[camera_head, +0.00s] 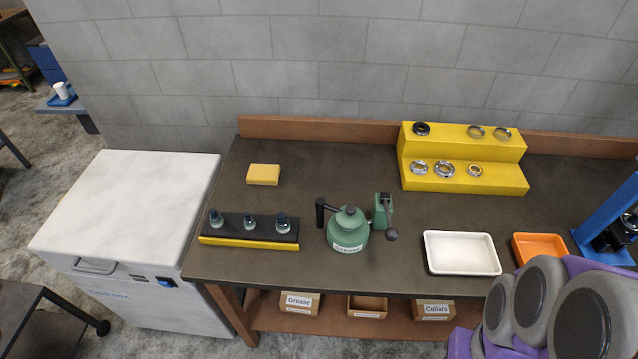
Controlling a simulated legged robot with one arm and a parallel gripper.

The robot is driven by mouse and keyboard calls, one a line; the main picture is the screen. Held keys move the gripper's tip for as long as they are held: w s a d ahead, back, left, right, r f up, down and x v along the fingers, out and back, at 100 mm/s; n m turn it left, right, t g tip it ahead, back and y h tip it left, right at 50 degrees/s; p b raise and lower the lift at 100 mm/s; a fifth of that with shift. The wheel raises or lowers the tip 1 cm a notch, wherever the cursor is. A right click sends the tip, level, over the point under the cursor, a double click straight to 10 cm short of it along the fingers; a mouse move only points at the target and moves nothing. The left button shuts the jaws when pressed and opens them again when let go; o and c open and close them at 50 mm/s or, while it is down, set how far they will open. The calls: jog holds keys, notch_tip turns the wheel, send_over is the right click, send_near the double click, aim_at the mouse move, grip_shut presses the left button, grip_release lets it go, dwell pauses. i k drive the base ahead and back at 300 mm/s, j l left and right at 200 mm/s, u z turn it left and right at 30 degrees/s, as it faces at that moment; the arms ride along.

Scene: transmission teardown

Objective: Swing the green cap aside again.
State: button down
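A green grease pot (347,234) with a white "Grease" label stands upright on the dark bench, near its front middle. Its domed green top (350,214) has a dark knob and sits over the body. A black upright handle (320,212) stands at its left. A green upright part (381,211) with a black top and a dark round knob stands at its right. I cannot tell for sure which green piece is the cap, or whether it is open. My gripper's fingertips are not in view; only grey and purple parts of my arm show at the bottom right.
A black-topped yellow rack (232,242) with several fittings stands left of the pot. A yellow block (263,174) lies behind it. A white tray (461,254), an orange tray (539,249) and a blue frame (604,214) stand right. A yellow stepped stand (465,186) holds several rings.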

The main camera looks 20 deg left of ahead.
aim_at(350, 217)
jog(key=u, duration=0.95)
jog(key=i+l+u, duration=0.15)
jog(key=i+l, duration=0.05)
jog(key=l, duration=0.05)
